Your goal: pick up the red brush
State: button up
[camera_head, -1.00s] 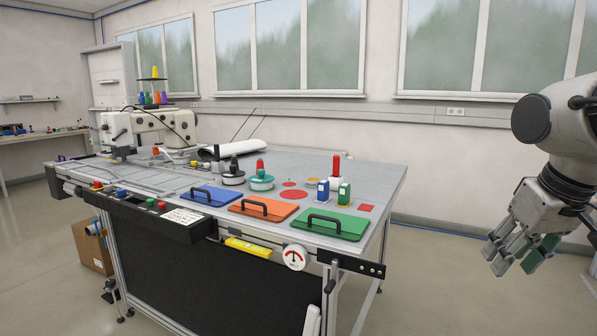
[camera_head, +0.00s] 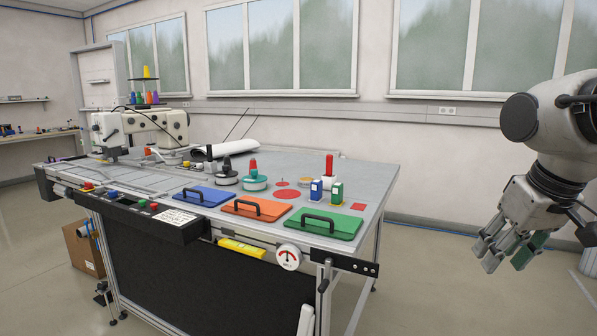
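No object is plainly recognisable as a red brush. A red upright cylinder (camera_head: 329,165) stands near the right back of the worktable, behind a blue bottle (camera_head: 316,191) and a green bottle (camera_head: 337,192); its lower end is partly hidden. A red-topped handle (camera_head: 253,166) rises from a teal round base (camera_head: 255,184) to its left. Either might be the brush; I cannot tell. My gripper (camera_head: 508,258) hangs at the far right, clear of the table and pointing down-left. Its fingers look spread, with a gap and nothing visible between them. One finger has a green face.
The grey worktable (camera_head: 365,183) carries blue (camera_head: 205,193), orange (camera_head: 262,209) and green (camera_head: 324,223) handled panels along its front. Flat red discs (camera_head: 287,194) lie behind them. A sewing machine (camera_head: 140,130) stands at the left. Open floor (camera_head: 430,270) separates the table from my gripper.

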aim_at(330, 158)
jog(key=i+l+z, duration=0.4)
jog(key=i+z, duration=0.4)
jog(key=i, duration=0.25)
jog(key=i+l+u, duration=0.15)
jog(key=i, duration=0.3)
jog(key=i+u, duration=0.1)
jog(key=i, duration=0.35)
jog(key=i+l+u, duration=0.15)
jog(key=i+u, duration=0.3)
jog(key=i+l+u, duration=0.2)
jog(key=u, duration=0.3)
jog(key=i+l+u, duration=0.2)
jog(key=l+u, duration=0.25)
